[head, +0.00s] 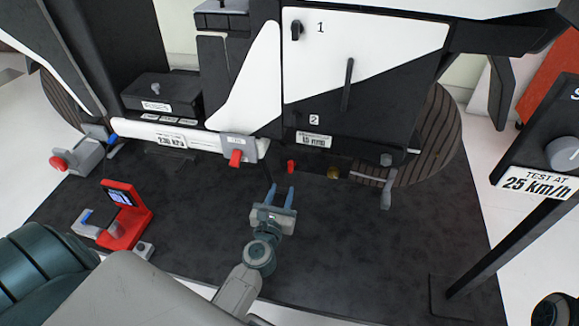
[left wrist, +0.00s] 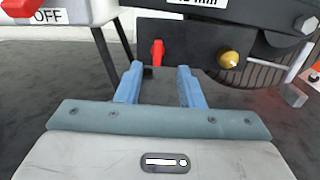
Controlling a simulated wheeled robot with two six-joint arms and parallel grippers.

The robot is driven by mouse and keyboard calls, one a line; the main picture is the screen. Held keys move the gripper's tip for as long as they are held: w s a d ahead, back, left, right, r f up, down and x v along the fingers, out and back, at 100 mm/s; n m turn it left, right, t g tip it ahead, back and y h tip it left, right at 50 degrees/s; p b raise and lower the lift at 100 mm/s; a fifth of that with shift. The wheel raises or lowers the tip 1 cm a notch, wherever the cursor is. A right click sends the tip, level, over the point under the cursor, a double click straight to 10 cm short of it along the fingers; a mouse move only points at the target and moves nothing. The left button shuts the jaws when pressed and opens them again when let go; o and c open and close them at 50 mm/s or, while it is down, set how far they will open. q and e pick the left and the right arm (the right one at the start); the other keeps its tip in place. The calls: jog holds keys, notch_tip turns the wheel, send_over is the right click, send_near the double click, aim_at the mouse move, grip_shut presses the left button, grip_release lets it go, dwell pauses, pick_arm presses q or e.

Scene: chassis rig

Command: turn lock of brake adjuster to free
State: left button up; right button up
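The brake adjuster seems to be the dark bar under the white and black bodywork; its small red lever (head: 291,166), likely the lock, stands beside a round brass knob (head: 333,173). In the left wrist view the red lever (left wrist: 157,52) points about upright and the brass knob (left wrist: 229,59) is to its right. I cannot read any lock marking. My left gripper (head: 278,190) is open and empty, just short of the red lever. In the left wrist view its blue fingers (left wrist: 158,85) are apart, with the lever beyond the gap between them. My right gripper is not in view.
Another red lever (head: 236,158) sits on a grey box at the left, marked OFF in the left wrist view. A grey crank handle (head: 386,190) hangs at the right. A red gauge stand (head: 125,214) is at left. Dark mat (head: 350,250) is clear in front.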

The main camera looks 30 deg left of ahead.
aim_at(290, 164)
pick_arm(q)
jog(key=x, duration=1.1)
jog(key=shift+s+a, duration=0.1)
grip_shut()
